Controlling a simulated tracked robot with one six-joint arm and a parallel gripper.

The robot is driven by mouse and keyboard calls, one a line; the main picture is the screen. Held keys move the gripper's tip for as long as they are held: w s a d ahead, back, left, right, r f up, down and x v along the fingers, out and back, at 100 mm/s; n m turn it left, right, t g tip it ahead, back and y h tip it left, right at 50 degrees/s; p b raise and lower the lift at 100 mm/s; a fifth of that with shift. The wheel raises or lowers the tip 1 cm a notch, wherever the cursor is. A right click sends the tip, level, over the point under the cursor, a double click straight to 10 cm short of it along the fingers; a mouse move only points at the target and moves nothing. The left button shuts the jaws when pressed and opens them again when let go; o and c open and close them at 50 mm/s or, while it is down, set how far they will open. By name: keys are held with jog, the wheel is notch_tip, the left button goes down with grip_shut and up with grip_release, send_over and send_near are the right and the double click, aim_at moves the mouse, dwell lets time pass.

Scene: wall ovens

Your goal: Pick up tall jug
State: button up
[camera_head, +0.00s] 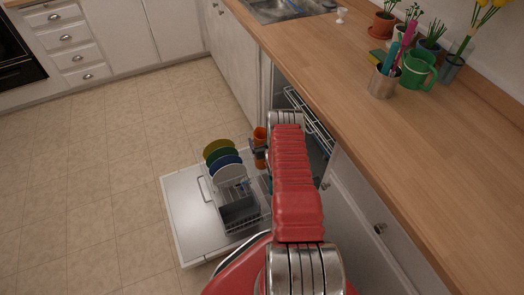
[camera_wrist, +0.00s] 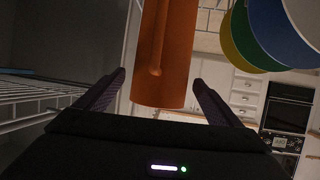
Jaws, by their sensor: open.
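An orange tall jug (camera_head: 260,134) stands in the open dishwasher, partly hidden by my gripper in the head view. In the wrist view the orange jug (camera_wrist: 163,55) fills the upper middle, with a long ridge like a handle facing the camera. My gripper (camera_wrist: 158,82) is open, with one finger on each side of the jug in the picture. A gap shows at each side, and I cannot tell how deep the jug lies between the fingers. In the head view my gripper (camera_head: 258,149) is beside the jug, mostly hidden by my arm.
Several plates (camera_head: 221,153) stand in the rack above the lowered dishwasher door (camera_head: 187,212). A dark grey container (camera_head: 239,211) sits near them. The wire upper rack (camera_head: 305,112) is close to my arm under the counter (camera_head: 430,150). A green jug (camera_head: 417,70) stands on the counter. The floor to the left is clear.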

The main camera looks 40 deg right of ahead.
jog(key=shift+c, duration=0.7)
jog(key=c, duration=1.6)
jog(key=shift+r, duration=5.05)
